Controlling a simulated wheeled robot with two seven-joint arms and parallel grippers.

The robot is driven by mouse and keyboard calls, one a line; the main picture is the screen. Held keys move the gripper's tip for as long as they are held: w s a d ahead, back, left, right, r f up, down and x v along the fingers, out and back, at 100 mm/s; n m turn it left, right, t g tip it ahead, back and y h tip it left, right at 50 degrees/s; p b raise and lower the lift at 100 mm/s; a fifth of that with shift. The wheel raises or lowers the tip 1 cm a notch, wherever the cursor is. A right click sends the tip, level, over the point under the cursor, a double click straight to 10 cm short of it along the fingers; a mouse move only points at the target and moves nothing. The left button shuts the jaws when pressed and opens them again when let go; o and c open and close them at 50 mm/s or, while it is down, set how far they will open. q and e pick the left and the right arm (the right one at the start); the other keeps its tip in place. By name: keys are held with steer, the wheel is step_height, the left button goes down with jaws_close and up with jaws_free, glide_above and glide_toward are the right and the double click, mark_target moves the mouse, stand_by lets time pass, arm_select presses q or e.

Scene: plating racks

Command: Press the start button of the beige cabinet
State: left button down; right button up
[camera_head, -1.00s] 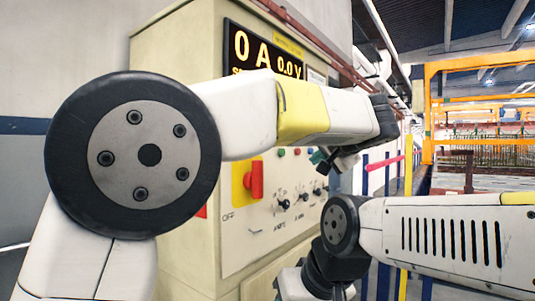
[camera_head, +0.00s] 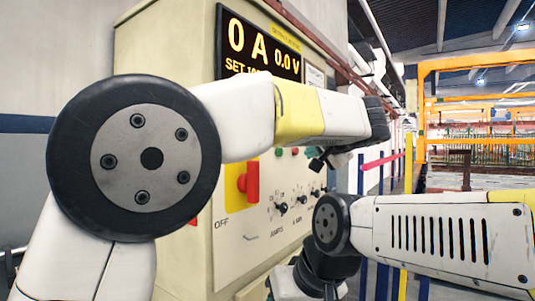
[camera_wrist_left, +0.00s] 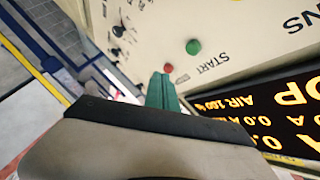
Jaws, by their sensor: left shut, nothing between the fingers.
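The beige cabinet (camera_head: 150,55) stands ahead, its control panel partly behind my left arm. In the left wrist view a green button (camera_wrist_left: 193,47) sits beside the printed word START, with a red button (camera_wrist_left: 168,68) near it. The green button shows small in the head view (camera_head: 279,152). My left gripper (camera_head: 317,163) is in front of the panel's right side. Its green fingers (camera_wrist_left: 162,92) are shut and empty, with the tips just below the red button in the wrist picture. I cannot tell whether they touch the panel. My right gripper's fingers do not show.
A lit display (camera_head: 262,50) is above the panel. A red switch (camera_head: 252,181) on a yellow plate and several black knobs (camera_head: 282,208) are on the panel. Blue and yellow posts (camera_head: 408,165) and orange frames (camera_head: 424,100) stand to the right.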

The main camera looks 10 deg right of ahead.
arm_select(q)
steer(key=shift+w+a, duration=1.95)
steer(key=shift+w, duration=0.15)
stand_by(0.5)
steer(key=shift+w+a, duration=0.25)
steer(key=shift+w, duration=0.05)
steer(key=shift+w+a, duration=0.4)
stand_by(0.8)
stand_by(0.3)
steer(key=shift+s+d, duration=0.65)
steer(key=shift+s, duration=0.05)
steer(key=s+d, duration=0.1)
steer(key=s, duration=0.1)
steer(key=s+d, duration=0.1)
steer(key=d, duration=0.1)
steer(key=shift+s+d, duration=0.2)
steer(key=shift+s, duration=0.2)
